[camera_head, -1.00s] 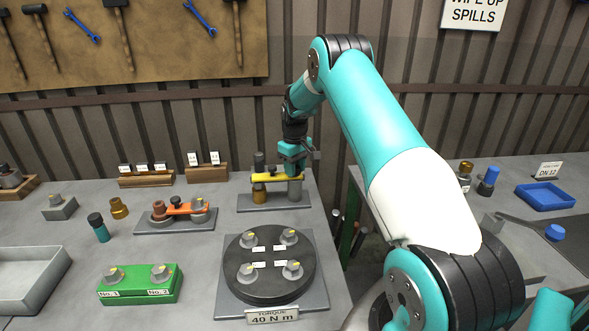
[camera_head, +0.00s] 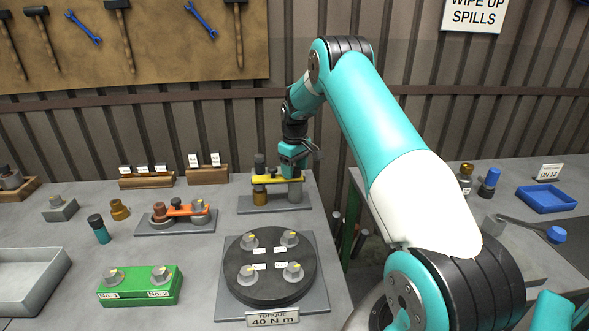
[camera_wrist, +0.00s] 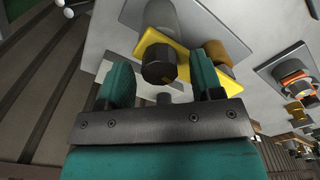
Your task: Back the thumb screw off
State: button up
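A yellow clamp bar (camera_head: 276,180) spans a brass piece (camera_head: 260,197) on the left and a grey post (camera_head: 295,195) on the right. In the wrist view the black faceted head of the thumb screw (camera_wrist: 158,66) stands over the yellow bar (camera_wrist: 186,62). My gripper (camera_head: 291,171) points down over the bar and hides the screw in the head view. In the wrist view its teal fingers (camera_wrist: 161,78) are apart on either side of the black head, with a visible gap to each. How deep the head sits between them is unclear.
A dark upright cylinder (camera_head: 260,163) stands close to my gripper's left. A black round plate with several bolts (camera_head: 255,290) lies in front. An orange-barred clamp (camera_head: 180,211) is to the left, and wooden label racks (camera_head: 207,174) stand behind.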

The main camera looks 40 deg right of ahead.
aim_at(295, 169)
jog(key=shift+f, duration=0.1)
notch_tip(295, 169, up, 18)
jog(key=b, duration=0.2)
jog(key=shift+f, duration=0.25)
dwell(0.4)
